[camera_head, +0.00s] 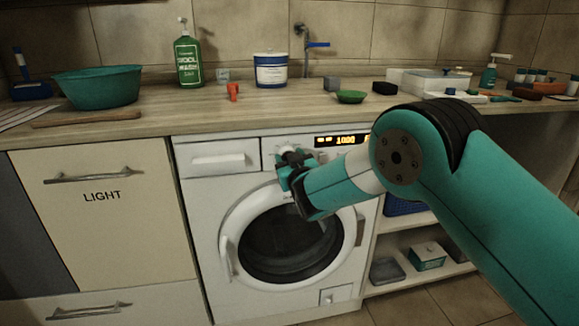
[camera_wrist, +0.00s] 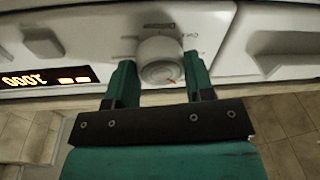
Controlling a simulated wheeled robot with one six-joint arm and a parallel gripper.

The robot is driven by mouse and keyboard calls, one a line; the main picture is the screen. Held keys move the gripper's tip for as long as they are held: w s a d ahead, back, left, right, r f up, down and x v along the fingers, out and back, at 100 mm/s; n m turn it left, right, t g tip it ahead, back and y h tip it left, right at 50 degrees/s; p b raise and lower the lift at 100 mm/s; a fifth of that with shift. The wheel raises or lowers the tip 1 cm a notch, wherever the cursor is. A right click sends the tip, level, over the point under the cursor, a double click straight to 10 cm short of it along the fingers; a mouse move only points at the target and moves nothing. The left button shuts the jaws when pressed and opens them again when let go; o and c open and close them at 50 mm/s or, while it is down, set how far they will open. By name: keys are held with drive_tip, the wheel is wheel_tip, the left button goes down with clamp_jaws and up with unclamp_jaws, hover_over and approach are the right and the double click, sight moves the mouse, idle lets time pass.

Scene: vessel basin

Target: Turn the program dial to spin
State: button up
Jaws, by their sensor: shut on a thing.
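In the head view my gripper (camera_head: 290,165) is at the panel, right of the detergent drawer (camera_head: 218,160), and hides most of the dial. Lettering above the dial is too small to read. The lit display (camera_head: 342,140) shows orange characters.
The round door (camera_head: 228,215) with dark glass is below my gripper. Open shelves (camera_head: 440,270) stand at the right.

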idle(0.4)
drive_tip(key=o, duration=0.9)
drive_tip(key=shift+s, duration=0.15)
drive_tip(key=b+v, duration=0.7)
drive_tip(key=v, duration=1)
drive_tip(key=shift+s, duration=0.1)
drive_tip(key=shift+d, duration=0.1)
